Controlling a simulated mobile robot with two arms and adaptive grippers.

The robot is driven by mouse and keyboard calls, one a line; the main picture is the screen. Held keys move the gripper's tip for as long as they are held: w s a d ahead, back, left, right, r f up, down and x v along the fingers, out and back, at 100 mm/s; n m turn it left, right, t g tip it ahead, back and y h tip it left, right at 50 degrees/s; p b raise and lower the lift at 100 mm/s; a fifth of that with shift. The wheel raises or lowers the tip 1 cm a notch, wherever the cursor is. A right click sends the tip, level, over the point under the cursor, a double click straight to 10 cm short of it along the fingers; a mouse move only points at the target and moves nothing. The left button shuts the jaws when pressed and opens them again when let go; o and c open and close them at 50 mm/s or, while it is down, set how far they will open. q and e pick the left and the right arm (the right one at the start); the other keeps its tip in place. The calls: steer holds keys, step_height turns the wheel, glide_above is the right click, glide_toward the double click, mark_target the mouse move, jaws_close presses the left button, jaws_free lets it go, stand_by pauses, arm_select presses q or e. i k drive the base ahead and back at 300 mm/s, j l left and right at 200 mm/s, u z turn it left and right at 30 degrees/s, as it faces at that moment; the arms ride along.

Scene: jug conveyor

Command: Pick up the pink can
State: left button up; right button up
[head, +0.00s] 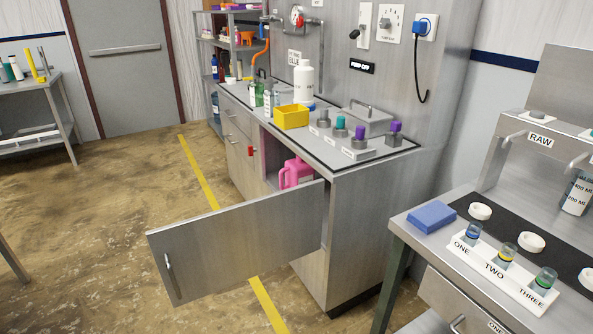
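The pink can (291,173) is a jug-like can with a handle. It stands inside the open lower compartment of the metal counter (375,160), at the compartment's front opening. The open cabinet door (235,245) hides its lower part. Neither of my grippers shows in the head view, so nothing is seen touching the can.
The door juts far out to the left over the floor. A yellow bin (291,117), a white bottle (303,82) and capped pots stand on the counter. A second bench with a blue sponge (431,216) and labelled jars is at right.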

mark_target(298, 172)
steer(key=i+j+u, duration=0.3)
steer(key=j+u, duration=0.2)
steer(key=i+j+u, duration=1)
steer(key=i+j+z, duration=0.2)
steer(key=i, duration=0.45)
steer(key=i+j+z, duration=0.15)
steer(key=i, duration=0.5)
steer(key=i+l+z, duration=0.2)
steer(key=i+z, duration=0.25)
steer(key=i+l+z, duration=0.1)
steer(key=i+z, duration=0.6)
steer(key=z, duration=0.15)
steer(key=i+j+z, duration=0.25)
steer(key=z, duration=0.2)
steer(key=i, duration=0.1)
